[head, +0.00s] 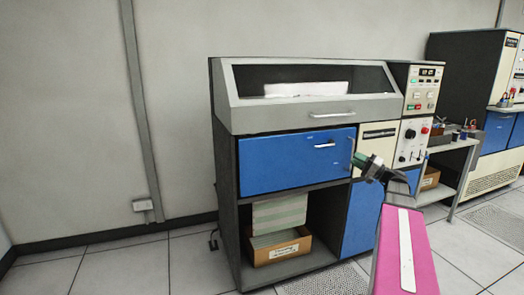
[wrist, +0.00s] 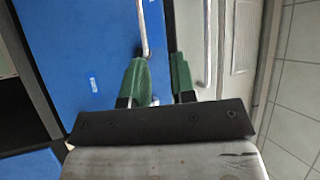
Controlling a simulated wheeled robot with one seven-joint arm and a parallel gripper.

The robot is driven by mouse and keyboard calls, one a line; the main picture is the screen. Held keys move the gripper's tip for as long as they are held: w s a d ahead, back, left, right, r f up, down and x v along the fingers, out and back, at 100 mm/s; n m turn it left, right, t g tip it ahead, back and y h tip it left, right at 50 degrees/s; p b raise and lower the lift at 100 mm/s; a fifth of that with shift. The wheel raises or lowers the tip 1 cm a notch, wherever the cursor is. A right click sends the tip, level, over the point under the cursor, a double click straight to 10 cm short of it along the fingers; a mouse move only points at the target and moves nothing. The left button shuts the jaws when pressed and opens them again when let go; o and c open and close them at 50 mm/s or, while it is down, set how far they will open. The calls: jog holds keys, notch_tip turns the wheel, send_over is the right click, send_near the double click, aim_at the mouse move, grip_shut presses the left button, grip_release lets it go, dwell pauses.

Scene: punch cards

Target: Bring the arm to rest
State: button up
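My gripper (head: 360,160) has green fingers and is in front of the grey and blue punch-card machine (head: 228,170), by the right end of its blue drawer (head: 275,163). In the wrist view, my gripper (wrist: 160,78) is open, with a narrow gap between the two fingers and nothing seen held in it. The silver drawer handle (wrist: 144,28) lies just beyond the fingertips. I cannot tell whether a finger touches the front. My pink arm link (head: 392,250) rises from the lower right of the head view.
Below the drawer, an open bay holds a cardboard box (head: 297,250) of cards. A long upright handle (wrist: 208,45) is right of the fingers in the wrist view. A side table (head: 462,143) with small items and another cabinet (head: 462,75) stand right. Floor at left is clear.

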jog(key=s+a+f+n+g+h, duration=0.1)
jog(key=s+a+f+g+h, duration=0.25)
jog(key=a+f, duration=0.6)
jog(key=s+a+f+g+h, duration=0.3)
jog(key=s+a+f+g, duration=0.15)
jog(key=a+f, duration=0.55)
jog(key=s+a+f+n+g+h, duration=0.2)
jog(key=s+f+n+g+h, duration=0.1)
jog(key=s+f+h, duration=0.8)
jog(key=shift+s+f+g, duration=0.8)
jog(key=shift+s+f, duration=0.15)
jog(key=shift+f, duration=0.2)
